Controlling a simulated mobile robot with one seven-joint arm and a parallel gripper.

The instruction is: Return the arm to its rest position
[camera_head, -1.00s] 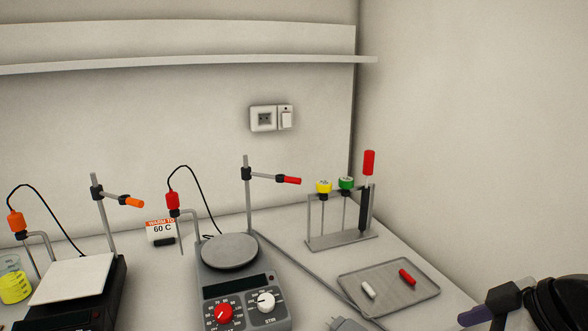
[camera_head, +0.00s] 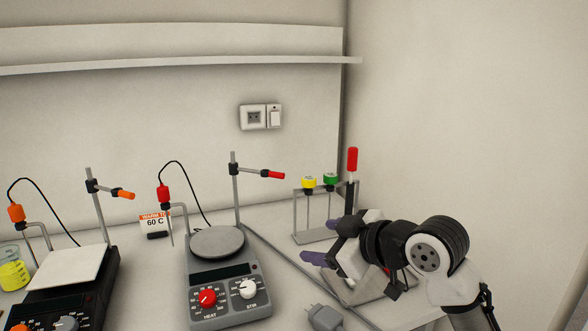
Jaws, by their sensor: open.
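My gripper (camera_head: 322,242) is in the lower right of the head view, with its purple fingers apart and pointing left. I see nothing between the fingers. It is in front of the metal rack (camera_head: 316,237) and over the grey tray (camera_head: 352,296), hiding much of both. My arm reaches in from the lower right corner.
A hotplate (camera_head: 218,242) with red and white knobs stands left of my gripper. A second black hotplate (camera_head: 68,277) and a beaker (camera_head: 14,275) are at far left. A power plug (camera_head: 324,317) lies in front. A red-handled tool (camera_head: 352,160) stands at the rack. The right wall is close.

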